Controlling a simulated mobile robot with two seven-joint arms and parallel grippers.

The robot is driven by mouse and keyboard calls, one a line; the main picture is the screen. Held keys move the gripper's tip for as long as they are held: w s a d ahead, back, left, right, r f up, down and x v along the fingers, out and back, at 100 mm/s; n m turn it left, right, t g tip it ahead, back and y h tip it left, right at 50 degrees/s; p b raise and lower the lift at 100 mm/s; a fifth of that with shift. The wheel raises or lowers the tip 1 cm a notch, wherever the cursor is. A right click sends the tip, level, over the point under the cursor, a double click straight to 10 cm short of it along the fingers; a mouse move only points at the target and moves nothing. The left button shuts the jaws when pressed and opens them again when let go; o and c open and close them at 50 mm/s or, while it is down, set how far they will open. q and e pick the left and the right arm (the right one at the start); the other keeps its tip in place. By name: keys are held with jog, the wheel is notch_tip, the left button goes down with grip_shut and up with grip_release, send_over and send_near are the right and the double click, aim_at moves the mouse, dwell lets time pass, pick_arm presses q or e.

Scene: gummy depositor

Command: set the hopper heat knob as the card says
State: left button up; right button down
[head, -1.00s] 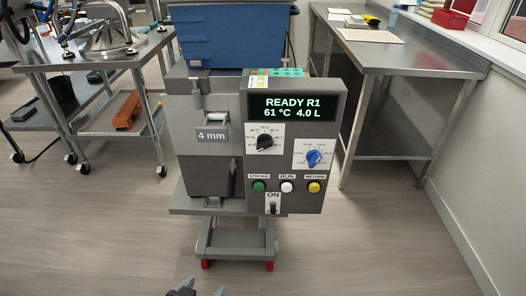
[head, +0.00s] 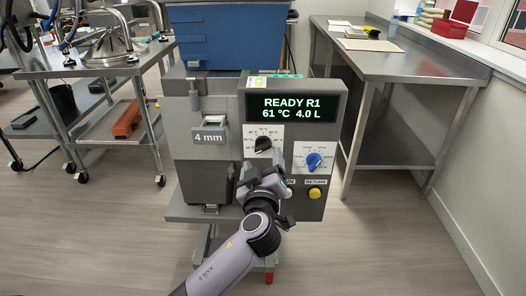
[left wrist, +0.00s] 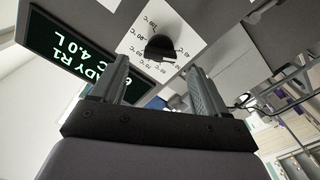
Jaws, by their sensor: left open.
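The black heat knob (head: 263,144) sits on a white dial plate with temperature marks on the grey depositor's front panel. It also shows in the left wrist view (left wrist: 160,47), beyond and between my finger tips. My left gripper (head: 264,168) is just below this knob in the head view, open and apart from it. In the left wrist view its two fingers (left wrist: 158,72) are spread with nothing between them. The display (head: 290,107) reads READY R1, 61 °C, 4.0 L. My right gripper is out of view.
A blue knob (head: 314,160) sits close to the right of my left gripper, with a yellow button (head: 315,193) below it. My arm hides the other buttons and the ON switch. A blue hopper (head: 228,38) stands on top. Steel tables (head: 430,65) flank the machine.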

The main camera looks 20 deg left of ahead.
aim_at(263, 150)
pick_arm(q)
jog(key=shift+p+x, duration=0.3)
jog(key=shift+x, duration=2.3)
jog(key=shift+c, duration=0.3)
jog(key=shift+f, duration=0.1)
jog(key=c, duration=1)
